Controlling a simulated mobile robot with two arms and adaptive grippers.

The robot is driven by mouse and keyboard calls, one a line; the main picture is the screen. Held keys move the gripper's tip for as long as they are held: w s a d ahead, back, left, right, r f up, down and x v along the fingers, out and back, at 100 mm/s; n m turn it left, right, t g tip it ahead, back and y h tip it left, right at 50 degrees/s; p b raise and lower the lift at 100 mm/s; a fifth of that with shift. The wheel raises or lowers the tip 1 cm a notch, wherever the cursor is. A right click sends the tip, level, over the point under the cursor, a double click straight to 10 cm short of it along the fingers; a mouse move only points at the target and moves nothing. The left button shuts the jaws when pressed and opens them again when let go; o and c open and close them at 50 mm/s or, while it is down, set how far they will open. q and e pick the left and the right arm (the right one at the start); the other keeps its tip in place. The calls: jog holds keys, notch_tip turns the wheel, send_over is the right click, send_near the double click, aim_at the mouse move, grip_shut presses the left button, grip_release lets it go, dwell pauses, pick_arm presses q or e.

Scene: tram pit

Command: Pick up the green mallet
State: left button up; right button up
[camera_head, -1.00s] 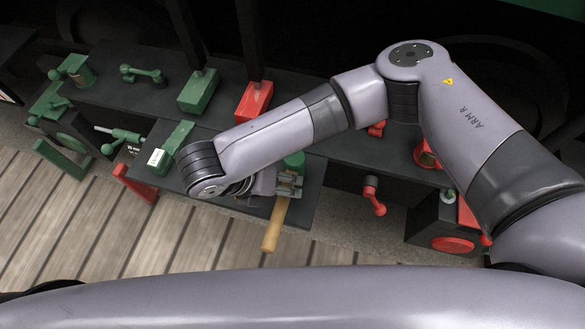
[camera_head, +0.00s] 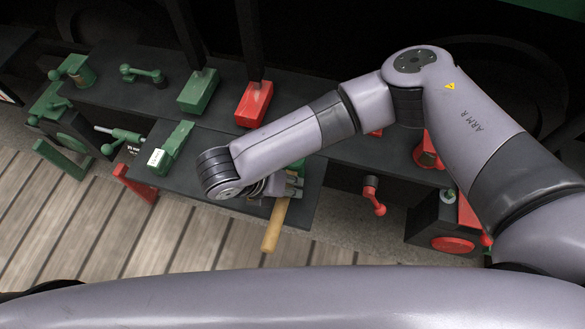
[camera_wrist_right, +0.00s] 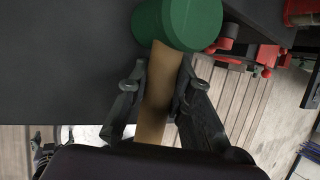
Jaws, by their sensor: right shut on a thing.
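The green mallet has a wooden handle (camera_head: 274,230) that juts over the near edge of the dark bench (camera_head: 304,211). Its green head (camera_head: 297,166) is partly hidden behind my right gripper (camera_head: 290,187). In the right wrist view the round green head (camera_wrist_right: 178,22) is at the top, over the dark bench surface. My right gripper (camera_wrist_right: 160,90) is shut on the handle just below the head, with one finger on each side. I cannot tell whether the head touches the bench. My left gripper is not in view.
A green block with a white label (camera_head: 170,147) lies on the bench left of my right arm. A green block (camera_head: 199,92) and a red block (camera_head: 254,103) stand behind. Red fittings (camera_head: 373,195) are to the right. Wooden slats (camera_head: 60,220) cover the floor in front.

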grip_shut()
jog(key=shift+r, duration=0.1)
notch_tip(320, 180, up, 20)
jog(key=p, duration=0.2)
dwell(0.5)
jog(key=shift+o, duration=0.5)
grip_release()
grip_shut()
